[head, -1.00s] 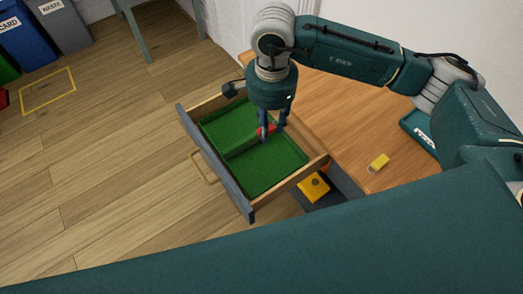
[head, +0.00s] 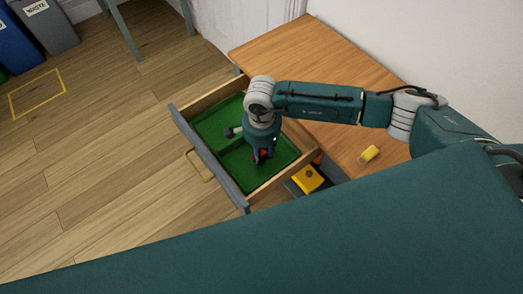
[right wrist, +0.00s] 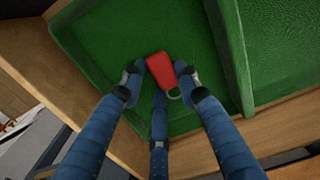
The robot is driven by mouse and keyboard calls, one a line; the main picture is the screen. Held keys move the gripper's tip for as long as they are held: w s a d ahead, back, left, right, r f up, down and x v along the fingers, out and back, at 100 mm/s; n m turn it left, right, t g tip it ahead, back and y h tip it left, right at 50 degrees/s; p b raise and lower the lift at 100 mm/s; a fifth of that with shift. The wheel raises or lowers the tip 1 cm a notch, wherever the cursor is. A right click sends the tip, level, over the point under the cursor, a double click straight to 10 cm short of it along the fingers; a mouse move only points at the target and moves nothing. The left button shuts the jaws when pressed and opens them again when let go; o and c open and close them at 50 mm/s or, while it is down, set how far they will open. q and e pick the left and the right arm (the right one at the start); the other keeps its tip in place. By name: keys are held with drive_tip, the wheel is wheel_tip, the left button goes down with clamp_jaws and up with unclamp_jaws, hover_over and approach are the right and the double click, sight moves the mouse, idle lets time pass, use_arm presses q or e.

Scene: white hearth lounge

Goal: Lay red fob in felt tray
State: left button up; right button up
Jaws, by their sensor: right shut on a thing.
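The red fob (right wrist: 158,72), with a metal ring at its end, is between the fingers of my right gripper (right wrist: 160,76), which is shut on it. In the head view the fob (head: 263,154) shows as a small red patch beside the fingers. The green felt tray (head: 278,170) fills the pulled-out drawer, and a ridge divides it. My right gripper (head: 262,158) points down into the compartment nearer me. The fob is low over the felt there; I cannot tell whether it touches. My left gripper is not in view.
The open drawer (head: 208,158) juts from a wooden desk (head: 300,55). A yellow fob (head: 370,153) lies on the desk top. A yellow block (head: 308,179) sits low beside the drawer's near side. The floor (head: 100,170) left of the drawer is clear.

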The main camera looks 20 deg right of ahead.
sight(262, 155)
drive_tip(key=shift+f+b, duration=0.3)
drive_tip(key=shift+b, duration=0.15)
drive_tip(key=o, duration=1)
drive_tip(key=shift+r, duration=0.2)
drive_tip(key=shift+r+p, duration=0.45)
drive_tip(key=shift+p, duration=0.25)
wheel_tip(262, 155, up, 12)
drive_tip(key=b, duration=0.2)
drive_tip(key=shift+f+b, duration=0.25)
drive_tip(key=shift+b, duration=0.1)
